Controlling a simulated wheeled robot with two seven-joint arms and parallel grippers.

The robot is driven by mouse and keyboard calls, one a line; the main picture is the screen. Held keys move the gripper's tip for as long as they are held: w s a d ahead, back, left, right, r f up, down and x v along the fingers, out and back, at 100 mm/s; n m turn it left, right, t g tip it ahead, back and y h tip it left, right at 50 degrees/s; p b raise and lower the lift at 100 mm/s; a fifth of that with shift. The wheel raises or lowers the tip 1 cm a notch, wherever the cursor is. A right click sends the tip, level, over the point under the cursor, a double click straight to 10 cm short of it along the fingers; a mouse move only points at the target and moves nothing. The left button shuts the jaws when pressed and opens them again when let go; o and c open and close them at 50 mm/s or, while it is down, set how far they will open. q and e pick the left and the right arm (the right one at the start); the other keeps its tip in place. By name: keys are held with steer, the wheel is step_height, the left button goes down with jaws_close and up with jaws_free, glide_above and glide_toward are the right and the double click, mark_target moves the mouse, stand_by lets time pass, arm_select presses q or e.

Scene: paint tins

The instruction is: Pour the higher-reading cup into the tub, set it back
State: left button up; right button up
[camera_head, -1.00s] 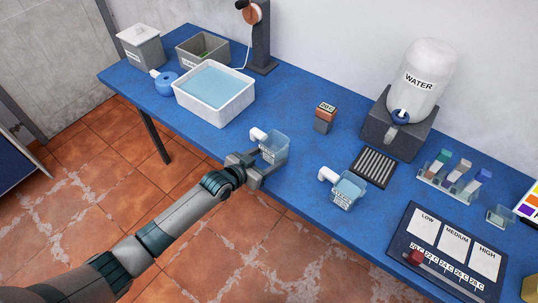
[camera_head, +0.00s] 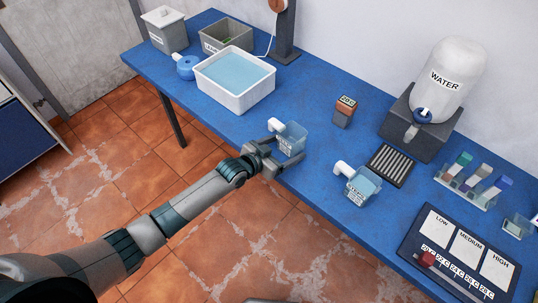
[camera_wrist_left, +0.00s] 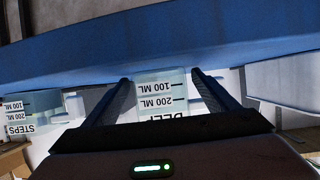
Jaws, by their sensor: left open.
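A clear cup (camera_head: 293,136) with a white handle and dark markings stands near the table's front edge. My left gripper (camera_head: 287,141) is open, one finger on either side of it. In the left wrist view this cup (camera_wrist_left: 160,88) sits between the two dark fingers (camera_wrist_left: 160,82), its 100 ML and 200 ML marks upside down. A second clear cup (camera_head: 362,187) holding bluish liquid stands to its right; a marked cup edge (camera_wrist_left: 14,108) shows at the wrist view's left. Exact levels are unreadable. The white tub (camera_head: 236,101) of pale blue liquid stands behind left. My right gripper is out of view.
A blue jug (camera_head: 186,68) and grey bins (camera_head: 226,37) stand around the tub. A small display block (camera_head: 345,111), striped pad (camera_head: 391,165), water dispenser (camera_head: 420,120) and LOW/MEDIUM/HIGH board (camera_head: 456,255) lie to the right. The table between tub and cup is clear.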

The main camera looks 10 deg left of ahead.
arm_select(q)
steer(key=shift+s+a+r, duration=0.1)
steer(key=shift+s+a, duration=0.2)
steer(key=b+v, duration=0.1)
steer(key=v, duration=0.1)
steer(key=b+v, duration=0.1)
steer(key=v, duration=0.1)
steer(key=shift+s+f, duration=0.2)
steer(key=shift+f, duration=0.15)
steer(key=b+v, duration=0.3)
steer(key=v, duration=0.9)
steer(key=shift+s+r, duration=0.2)
steer(key=shift+r, duration=0.1)
